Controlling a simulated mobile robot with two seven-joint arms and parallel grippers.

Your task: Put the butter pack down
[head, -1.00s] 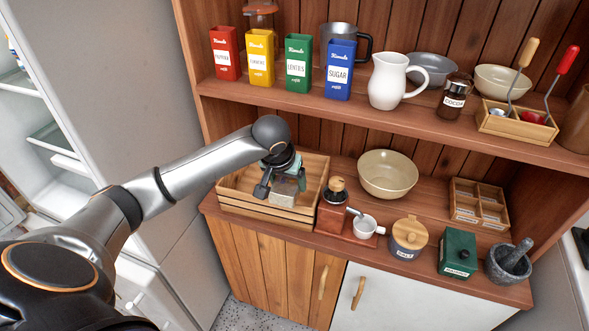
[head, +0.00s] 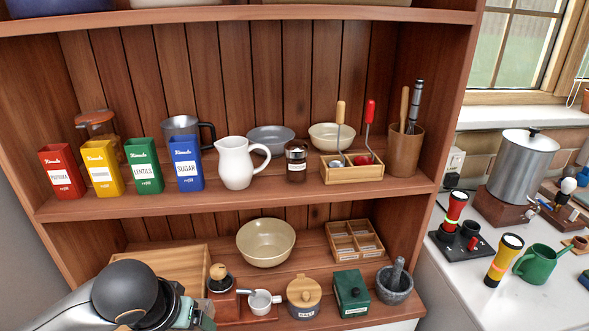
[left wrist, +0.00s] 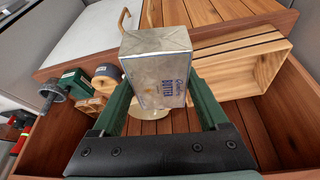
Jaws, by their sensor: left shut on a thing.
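The butter pack (left wrist: 157,72) is a grey-white box with blue "BUTTER" lettering in the left wrist view. My left gripper (left wrist: 158,90) is shut on it, with a green finger on each side. In the head view my left gripper (head: 188,312) is at the bottom edge, in front of the wooden crate (head: 188,262) and beside the coffee grinder. The pack is hard to make out there. My right gripper is in neither view.
Canisters and a white jug (head: 236,163) fill the shelf above.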

